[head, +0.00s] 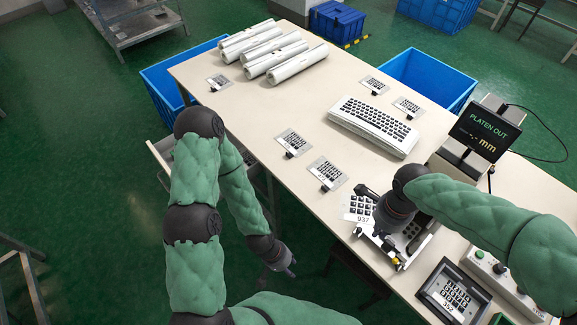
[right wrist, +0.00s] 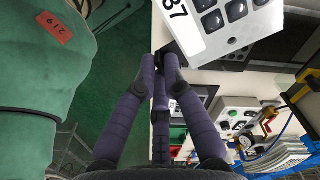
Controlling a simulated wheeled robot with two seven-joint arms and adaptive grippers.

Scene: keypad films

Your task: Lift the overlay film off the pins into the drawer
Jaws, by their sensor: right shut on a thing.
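The overlay film (head: 357,204), a pale sheet with dark keys marked 937, lies over or just above the keypad fixture (head: 413,252) at the table's front edge. Whether it still touches the pins is hidden by my right arm. The film also fills the top of the right wrist view (right wrist: 225,28). My right gripper (head: 378,233) is shut on the film's edge, its fingertips (right wrist: 163,62) meeting at a small dark tab. A drawer (head: 160,160) stands open at the table's left side, partly behind my left arm. My left gripper (head: 285,268) hangs empty beside the table; its opening is unclear.
Several similar films with dark tabs (head: 326,172) lie on the table. A white keyboard (head: 375,125), a display reading PLATEN OUT (head: 487,130), white rolls (head: 275,52) and a dark framed keypad (head: 452,292) surround the work area. Blue bins (head: 430,78) stand beside the table.

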